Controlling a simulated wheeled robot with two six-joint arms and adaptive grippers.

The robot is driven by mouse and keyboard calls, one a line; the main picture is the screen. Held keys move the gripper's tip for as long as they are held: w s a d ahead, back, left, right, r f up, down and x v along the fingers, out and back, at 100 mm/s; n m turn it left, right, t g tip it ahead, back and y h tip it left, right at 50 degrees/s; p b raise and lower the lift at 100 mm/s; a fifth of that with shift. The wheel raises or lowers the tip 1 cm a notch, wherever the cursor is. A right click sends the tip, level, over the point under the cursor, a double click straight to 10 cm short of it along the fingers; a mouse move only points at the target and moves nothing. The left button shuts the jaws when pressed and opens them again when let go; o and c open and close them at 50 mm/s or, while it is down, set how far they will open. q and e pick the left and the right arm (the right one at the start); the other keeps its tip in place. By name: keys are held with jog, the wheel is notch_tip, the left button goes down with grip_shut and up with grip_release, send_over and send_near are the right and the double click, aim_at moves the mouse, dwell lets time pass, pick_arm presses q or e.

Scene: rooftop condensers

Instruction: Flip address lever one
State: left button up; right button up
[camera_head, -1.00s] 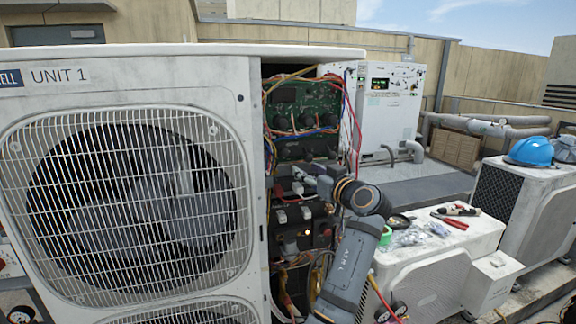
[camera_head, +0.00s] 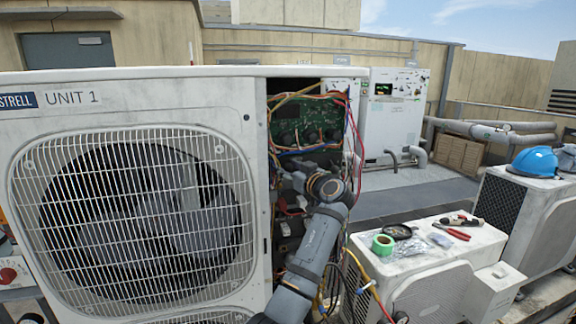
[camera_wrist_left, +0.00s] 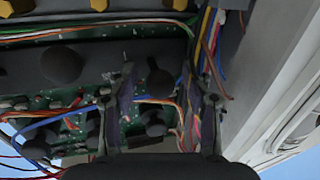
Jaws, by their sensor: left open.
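The opened side of Unit 1 shows a green circuit board (camera_head: 305,122) with dark round parts and loose wires. My left gripper (camera_head: 284,172) is in front of this opening, just below the board; its arm hides much of the lower panel. In the left wrist view, my left gripper (camera_wrist_left: 165,100) has its two fingers apart, with nothing clearly held between them. Dark round knobs (camera_wrist_left: 62,66) and part of the green board (camera_wrist_left: 72,122) show around the fingers. I cannot pick out address lever one in either view. My right gripper does not show.
The white Unit 1 casing (camera_head: 25,118) with its fan grille fills the left. A low white unit (camera_head: 440,262) at right carries green tape (camera_head: 383,245), red-handled pliers (camera_head: 452,232) and clear bags. A blue helmet (camera_head: 535,162) sits farther right. Loose wires hang by the opening.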

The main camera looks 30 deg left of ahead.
pick_arm(q)
grip_shut()
notch_tip(320, 180, up, 2)
jog(key=h+p, duration=0.1)
jog(key=p, duration=0.1)
jog(key=g+h+p, duration=0.1)
jog(key=p, duration=0.1)
jog(key=shift+w+a+r+m+h, duration=0.1)
jog(key=shift+a+m+h, duration=0.05)
jog(key=shift+m+h, duration=0.2)
jog(key=shift+g+h, duration=0.25)
jog(key=shift+g, duration=0.15)
jog(key=shift+f, duration=0.25)
grip_release()
jog(key=v, duration=1.2)
